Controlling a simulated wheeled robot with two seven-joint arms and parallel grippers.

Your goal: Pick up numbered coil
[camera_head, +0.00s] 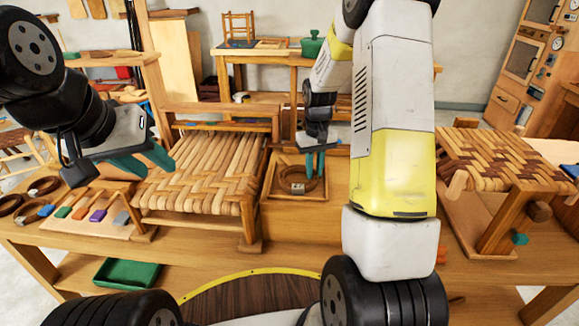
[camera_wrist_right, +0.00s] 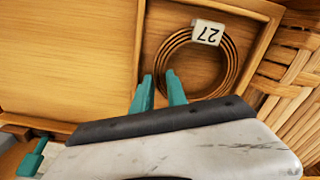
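The numbered coil (camera_wrist_right: 230,70) is a brown ring of bark strip with a white tag reading 27. It lies in a compartment of a shallow wooden tray (camera_wrist_right: 65,125). In the head view the coil (camera_head: 297,183) sits in the tray right of the woven seat. My right gripper (camera_wrist_right: 159,76) is open, with a narrow gap between its teal fingers. Its tips are at the coil's near left rim in the wrist view; whether they touch it I cannot tell. My left gripper (camera_head: 159,164) is open and empty, above the left of the bench.
A woven bark seat (camera_head: 200,175) stands left of the tray, and a two-tone woven seat (camera_head: 505,160) stands at right. Colored-handled tools (camera_head: 80,212) lie at left beside other coils (camera_head: 45,186). A green tray (camera_head: 127,272) sits lower down.

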